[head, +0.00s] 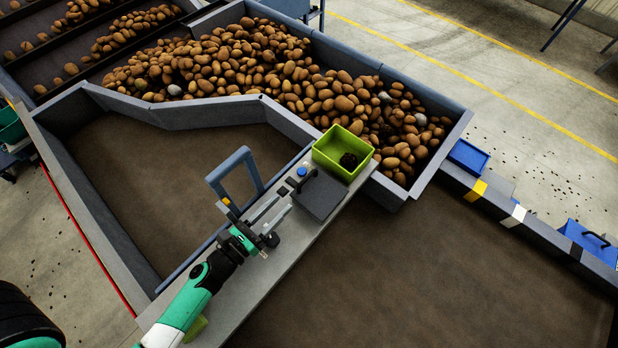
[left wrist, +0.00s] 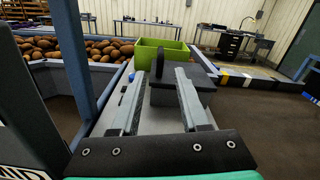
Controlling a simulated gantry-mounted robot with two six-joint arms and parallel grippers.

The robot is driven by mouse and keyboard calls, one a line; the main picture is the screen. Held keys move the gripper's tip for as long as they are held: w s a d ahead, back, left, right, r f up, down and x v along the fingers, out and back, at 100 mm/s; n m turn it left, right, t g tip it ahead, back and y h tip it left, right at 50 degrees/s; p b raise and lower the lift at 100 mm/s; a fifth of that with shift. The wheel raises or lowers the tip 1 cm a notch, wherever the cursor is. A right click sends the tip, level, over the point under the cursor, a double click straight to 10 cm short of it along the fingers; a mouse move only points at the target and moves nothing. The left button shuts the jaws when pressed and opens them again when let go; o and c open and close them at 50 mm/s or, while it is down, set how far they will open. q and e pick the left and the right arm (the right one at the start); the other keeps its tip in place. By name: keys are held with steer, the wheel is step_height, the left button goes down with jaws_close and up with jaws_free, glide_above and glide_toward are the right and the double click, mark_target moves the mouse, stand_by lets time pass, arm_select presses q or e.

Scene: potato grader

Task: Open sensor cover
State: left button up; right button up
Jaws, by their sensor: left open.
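The sensor cover looks to be the dark grey box lid (head: 318,196) with a black handle, lying flat on the grey beam beside the green bin. In the left wrist view the cover (left wrist: 172,97) sits straight ahead, with its handle standing up between my fingertips in the picture. My left gripper (head: 281,207) is open and empty, above the beam and just short of the cover. Its two fingers point toward the cover; in the left wrist view the gripper (left wrist: 169,68) partly hides it. The cover appears closed. My right gripper is not in view.
A green bin (head: 326,156) with a dark clump inside stands behind the cover. A blue button (head: 302,172) is beside it. A blue-grey upright frame (head: 214,181) rises left of my gripper. Potatoes (head: 290,80) fill the trough beyond. Bare brown belts (head: 400,270) flank the beam.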

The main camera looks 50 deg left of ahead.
mark_target(302, 183)
arm_select(q)
steer(key=w, duration=0.7)
steer(key=w+a, duration=0.1)
steer(key=w, duration=0.3)
steer(key=shift+w, duration=0.3)
jaws_close()
steer(key=shift+r, duration=0.1)
stand_by(0.7)
